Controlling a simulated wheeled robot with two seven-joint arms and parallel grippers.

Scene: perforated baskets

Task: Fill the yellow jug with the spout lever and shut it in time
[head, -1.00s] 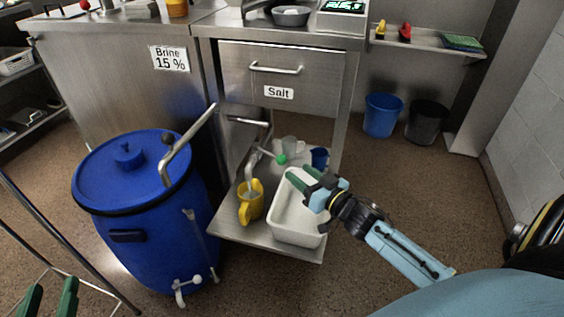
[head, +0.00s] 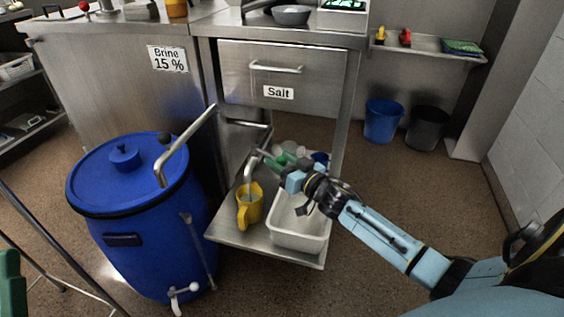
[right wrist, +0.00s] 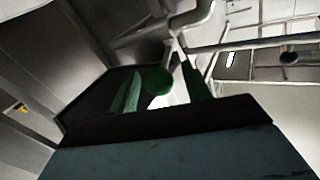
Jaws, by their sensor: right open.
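The yellow jug (head: 250,212) stands upright on the low steel shelf, its handle to the left. The bent metal spout (head: 251,174) comes down over its mouth. I cannot tell whether liquid runs or how full the jug is. My right gripper (head: 270,158) is open at the spout lever, right of the spout. In the right wrist view the lever's green knob (right wrist: 158,82) appears between the green fingers (right wrist: 162,90); contact is not clear. In the head view the fingers hide the knob. A green finger of my left gripper (head: 12,285) shows at the lower left edge.
A white tub (head: 298,232) sits on the shelf right of the jug, under my right arm. Cups (head: 290,148) stand behind. A blue barrel (head: 140,225) with a tap stands left. The salt drawer (head: 280,80) is above. Open floor lies to the right.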

